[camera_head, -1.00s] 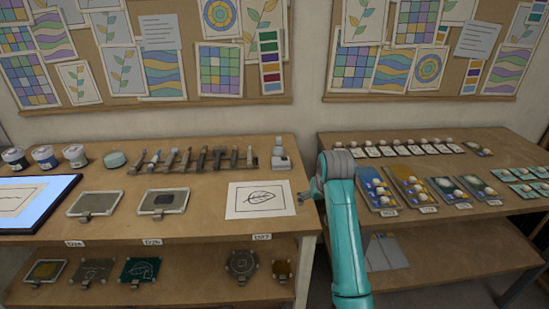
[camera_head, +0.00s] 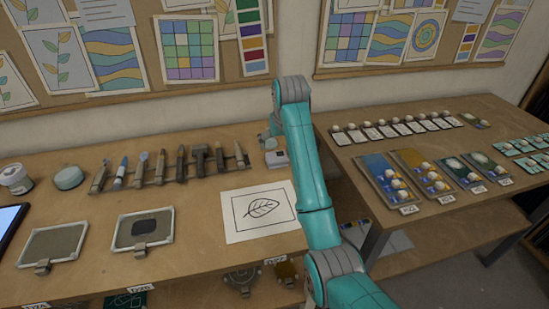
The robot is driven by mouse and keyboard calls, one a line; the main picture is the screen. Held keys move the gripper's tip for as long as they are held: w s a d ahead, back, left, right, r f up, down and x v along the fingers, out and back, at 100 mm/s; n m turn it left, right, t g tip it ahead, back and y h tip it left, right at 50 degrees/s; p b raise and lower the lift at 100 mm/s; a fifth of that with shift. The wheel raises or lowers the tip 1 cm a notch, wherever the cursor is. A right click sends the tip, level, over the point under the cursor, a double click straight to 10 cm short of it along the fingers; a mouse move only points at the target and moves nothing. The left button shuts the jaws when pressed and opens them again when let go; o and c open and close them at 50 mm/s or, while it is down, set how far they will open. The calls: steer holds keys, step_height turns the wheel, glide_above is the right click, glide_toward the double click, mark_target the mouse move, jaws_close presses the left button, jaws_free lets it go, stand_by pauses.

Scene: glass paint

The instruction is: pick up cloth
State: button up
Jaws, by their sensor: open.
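I cannot clearly make out a cloth. A dark flat patch (camera_head: 145,227) lies in the right-hand framed tray (camera_head: 122,247) on the left table, and I cannot tell what it is. My gripper (camera_head: 266,140) is at the back right corner of the left table, just above a small pale item (camera_head: 277,159). The gripper is small in view and partly hidden behind my teal arm, and it looks empty. I cannot tell whether it touches the pale item.
A row of tools (camera_head: 168,168) lies along the back of the left table, beside a round teal container (camera_head: 68,177). A leaf drawing (camera_head: 238,229) lies at its right. The right table (camera_head: 440,145) holds colored trays (camera_head: 420,163) and small cards. A gap separates the tables.

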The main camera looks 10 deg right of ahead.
mark_target(277, 156)
steer(key=shift+x, duration=3.7)
steer(key=shift+s, duration=0.2)
steer(key=c, duration=1.2)
